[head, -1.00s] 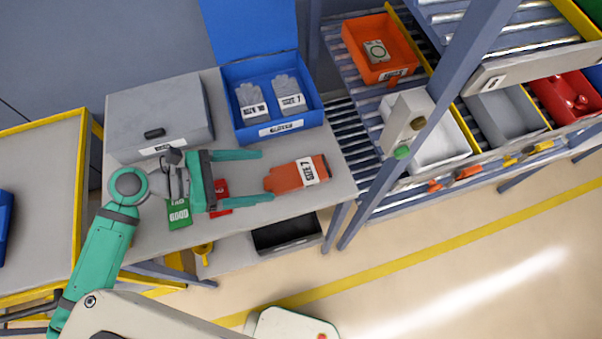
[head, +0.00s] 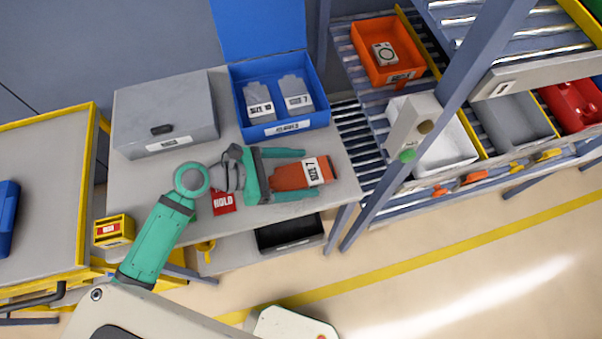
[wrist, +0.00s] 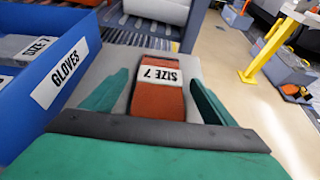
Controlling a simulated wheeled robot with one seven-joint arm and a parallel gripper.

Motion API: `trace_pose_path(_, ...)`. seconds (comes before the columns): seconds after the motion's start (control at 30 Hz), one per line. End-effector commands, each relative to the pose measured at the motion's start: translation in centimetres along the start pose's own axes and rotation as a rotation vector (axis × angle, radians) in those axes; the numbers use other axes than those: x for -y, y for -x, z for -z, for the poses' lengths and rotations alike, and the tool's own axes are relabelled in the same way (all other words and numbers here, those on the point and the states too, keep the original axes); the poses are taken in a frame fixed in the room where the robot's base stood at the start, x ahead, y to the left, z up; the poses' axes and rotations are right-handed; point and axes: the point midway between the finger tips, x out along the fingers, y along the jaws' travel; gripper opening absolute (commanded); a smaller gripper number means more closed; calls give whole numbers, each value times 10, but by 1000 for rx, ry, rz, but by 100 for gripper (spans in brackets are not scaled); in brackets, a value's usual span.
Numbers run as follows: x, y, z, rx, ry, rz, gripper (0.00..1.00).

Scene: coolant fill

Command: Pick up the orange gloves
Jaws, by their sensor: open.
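The orange gloves (head: 289,176) lie flat on the grey table (head: 150,190), with a white "SIZE 7" band around them. My green gripper (head: 298,174) is open, with one finger on each side of the gloves. In the wrist view the gloves (wrist: 160,100) show between the two fingers (wrist: 155,98), with a gap on both sides. The end of the gloves nearest the palm is hidden by my gripper.
A blue open bin (head: 290,128) with grey gloves stands just behind my gripper; its "GLOVES" label shows in the wrist view. A grey lidded box (head: 165,115) is at the back left. A red HOLD card (head: 224,202) lies by my wrist. A roller rack with bins stands right.

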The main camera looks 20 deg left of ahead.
Motion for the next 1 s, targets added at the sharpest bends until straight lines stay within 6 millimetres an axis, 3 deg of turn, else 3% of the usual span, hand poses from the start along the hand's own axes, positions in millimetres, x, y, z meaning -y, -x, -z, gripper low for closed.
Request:
trace_pose_path(0.17,0,0,0,0,0,0,80)
trace_pose_path(0.3,0,0,0,0,0,1,46)
trace_pose_path(0.37,0,0,0,0,0,1,35)
trace_pose_path(0.77,0,2,-4,0,-1,1,35)
trace_pose_path(1.0,1,12,-28,-2,-4,3,35)
